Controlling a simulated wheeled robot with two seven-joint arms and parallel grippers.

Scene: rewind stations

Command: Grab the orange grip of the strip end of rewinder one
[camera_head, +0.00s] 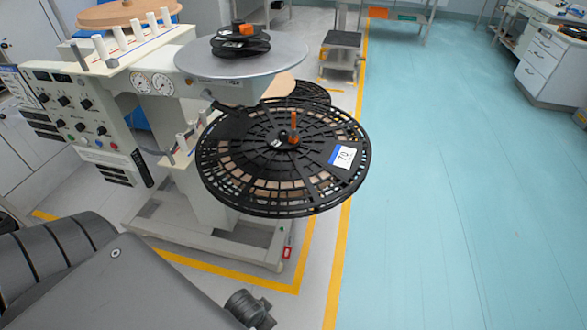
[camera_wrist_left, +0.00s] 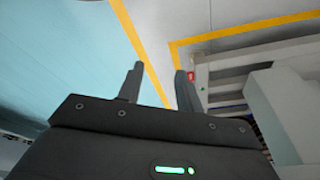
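A rewinder (camera_head: 150,60) stands at the left in the head view. It has a control panel with knobs and gauges, a grey round plate and a large black slotted reel (camera_head: 225,180). A small upright orange piece (camera_head: 294,128) stands near the reel's centre. An orange block (camera_head: 247,30) sits on small black reels on the plate. I cannot tell whether either is the strip-end grip. My left gripper (camera_wrist_left: 160,70) shows in the left wrist view with its fingers apart and nothing between them. In the head view, its fingers are not visible. My right gripper is not in view.
Yellow floor lines (camera_head: 340,250) run beside the rewinder's pale base (camera_head: 215,240). A small step-like stand (camera_head: 341,55) is behind it. The blue floor (camera_head: 460,180) to the right is clear. White drawers (camera_head: 550,65) stand at the far right.

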